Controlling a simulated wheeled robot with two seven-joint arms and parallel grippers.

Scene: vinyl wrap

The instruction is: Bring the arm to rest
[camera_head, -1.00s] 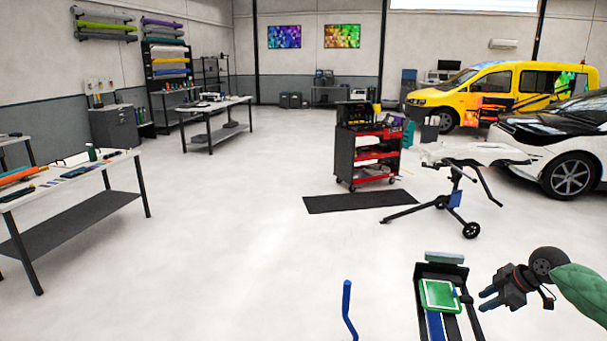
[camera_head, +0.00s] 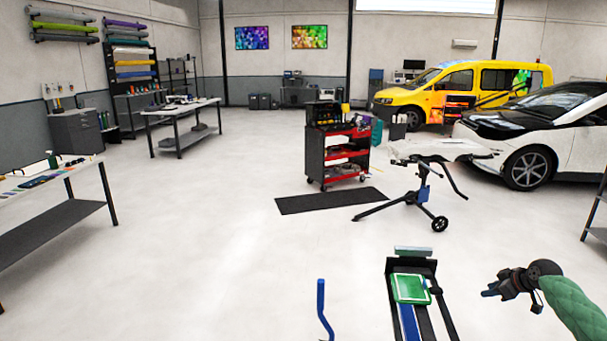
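My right arm comes in from the lower right, with a green padded sleeve. Its gripper (camera_head: 489,292) is dark with bluish fingers and points left. It hangs in the air to the right of the green-topped frame. The fingers overlap from this angle, so I cannot see a gap between them. I see nothing held in it. My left arm and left gripper are out of view.
A black-and-blue frame with a green top (camera_head: 410,289) and a blue hooked rod (camera_head: 321,308) are close in front. A wheeled stand (camera_head: 422,190), a red tool cart (camera_head: 337,155) and a white car (camera_head: 535,135) stand farther back. The left-centre floor is clear.

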